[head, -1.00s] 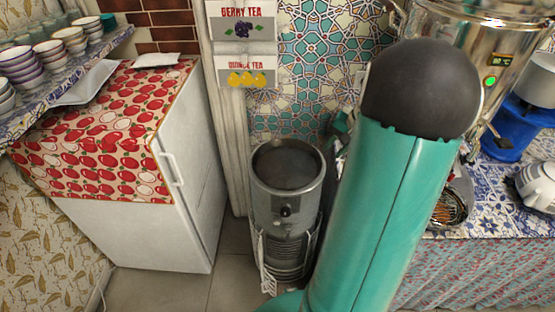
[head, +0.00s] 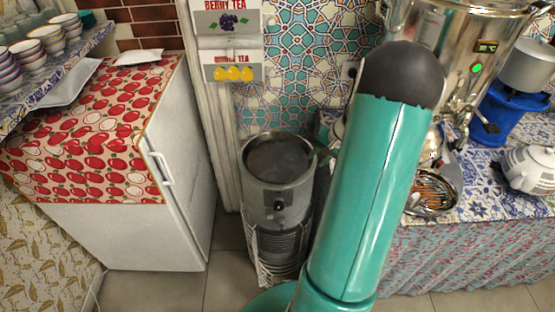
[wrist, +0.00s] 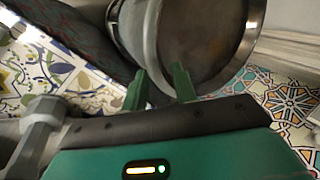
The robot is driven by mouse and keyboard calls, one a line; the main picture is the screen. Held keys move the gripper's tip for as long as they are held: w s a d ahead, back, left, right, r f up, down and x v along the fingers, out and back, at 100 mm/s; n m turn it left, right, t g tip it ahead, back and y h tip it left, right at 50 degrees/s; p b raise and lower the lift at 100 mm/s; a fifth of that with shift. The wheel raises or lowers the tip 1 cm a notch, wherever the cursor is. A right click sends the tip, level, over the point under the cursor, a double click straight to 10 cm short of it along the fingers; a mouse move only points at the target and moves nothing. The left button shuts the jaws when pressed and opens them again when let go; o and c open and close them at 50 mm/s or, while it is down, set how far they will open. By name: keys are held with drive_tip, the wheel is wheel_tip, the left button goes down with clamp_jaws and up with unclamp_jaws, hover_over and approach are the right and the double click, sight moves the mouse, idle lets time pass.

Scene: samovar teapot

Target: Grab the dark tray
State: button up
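A dark, round, shallow top (head: 278,160) with a metal rim sits on a grey metal cylinder (head: 278,208) in the head view. It is the only dark tray-like thing I make out, and I cannot tell if it is a separate tray. In the wrist view the brownish-dark disc (wrist: 202,38) fills the top middle, inside a shiny rim. My gripper (wrist: 160,72) shows two green fingers, apart, with nothing clearly between them. The fingertips are close to the cylinder's near rim; contact is unclear. In the head view my arm mostly hides the gripper, at the cylinder's right side.
A white fridge (head: 182,170) with an apple-print cloth stands left, bearing white trays (head: 68,85). A counter (head: 480,200) on the right holds a samovar (head: 460,50), a teapot (head: 530,168) and a metal bowl (head: 433,192). Floor in front is clear.

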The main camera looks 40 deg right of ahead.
drive_tip(key=x, duration=0.4)
drive_tip(key=shift+w+f, duration=0.15)
drive_tip(key=shift+f, duration=0.1)
clamp_jaws()
drive_tip(key=shift+r, duration=0.2)
